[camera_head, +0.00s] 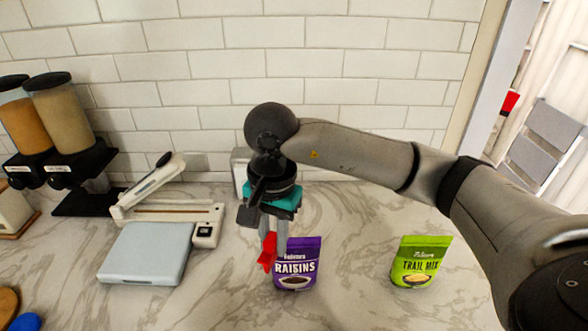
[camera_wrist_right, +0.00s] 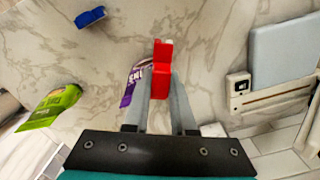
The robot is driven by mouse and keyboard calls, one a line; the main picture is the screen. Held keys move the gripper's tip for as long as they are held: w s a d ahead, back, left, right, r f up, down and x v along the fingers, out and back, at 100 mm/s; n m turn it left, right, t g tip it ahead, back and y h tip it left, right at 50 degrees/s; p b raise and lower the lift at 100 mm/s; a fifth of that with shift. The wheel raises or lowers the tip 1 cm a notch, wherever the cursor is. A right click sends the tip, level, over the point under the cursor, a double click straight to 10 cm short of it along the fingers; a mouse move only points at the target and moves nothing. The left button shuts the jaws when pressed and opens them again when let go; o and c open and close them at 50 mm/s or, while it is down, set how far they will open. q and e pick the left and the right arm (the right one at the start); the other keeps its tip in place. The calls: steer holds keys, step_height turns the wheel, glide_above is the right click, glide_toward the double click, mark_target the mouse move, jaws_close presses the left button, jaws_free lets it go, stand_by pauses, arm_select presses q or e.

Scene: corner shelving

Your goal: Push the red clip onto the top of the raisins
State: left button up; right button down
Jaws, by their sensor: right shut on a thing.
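My right gripper (camera_head: 273,240) points down over the counter and is shut on the red clip (camera_head: 267,252). The clip also shows between the fingers in the right wrist view (camera_wrist_right: 161,68). The purple raisins bag (camera_head: 297,265) stands upright on the counter, just right of the clip in the head view. In the right wrist view the raisins bag (camera_wrist_right: 128,92) is partly hidden behind a finger and the clip. The clip overlaps the bag's left edge in the head view; I cannot tell whether they touch. My left gripper is not in view.
A green trail mix bag (camera_head: 420,262) stands to the right. A blue clip-like piece (camera_wrist_right: 90,17) lies on the counter. A scale-like device (camera_head: 145,253), a bag sealer (camera_head: 170,210) and dispensers (camera_head: 65,120) stand at the left. The counter between the two bags is clear.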

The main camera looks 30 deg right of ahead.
arm_select(q)
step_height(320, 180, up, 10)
steer(key=p, duration=0.9)
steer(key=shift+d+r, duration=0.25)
arm_select(e)
steer(key=w+d+r+m, duration=0.1)
steer(key=d+r+m, duration=0.4)
steer(key=m, duration=0.8)
steer(key=shift+w+d+r, duration=0.2)
steer(key=shift+w+d, duration=0.15)
steer(key=shift+d, duration=0.4)
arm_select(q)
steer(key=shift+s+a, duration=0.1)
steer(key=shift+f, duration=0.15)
arm_select(e)
steer(key=shift+f+b, duration=0.2)
steer(key=shift+b, duration=0.1)
arm_select(q)
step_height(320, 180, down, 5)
steer(key=b, duration=0.5)
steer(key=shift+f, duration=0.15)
arm_select(e)
step_height(320, 180, down, 6)
steer(key=shift+r, duration=0.25)
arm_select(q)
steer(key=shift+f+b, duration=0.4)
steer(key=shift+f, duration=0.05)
